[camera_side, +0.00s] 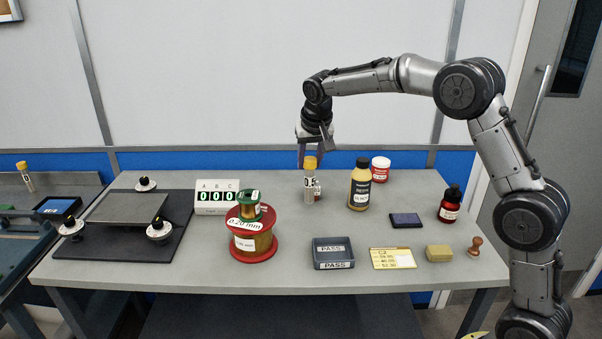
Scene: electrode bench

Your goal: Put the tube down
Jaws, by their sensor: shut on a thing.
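The tube (309,190) is a small clear vial with a yellow cap and a white label that seems to read 0.5. It is upright over the back middle of the grey bench. My gripper (311,160) points down from above and is shut on the tube at its yellow cap. The tube's lower end is at or just above the bench top; I cannot tell whether it touches. A small brownish object shows partly behind the tube's right side.
An amber bottle (360,186) stands close right of the tube, with a red-and-white jar (380,169) behind. Wire spools (253,243), a counter (217,197) and a levelling plate (128,208) are left. A PASS tray (333,254) is in front. Bench between tube and tray is clear.

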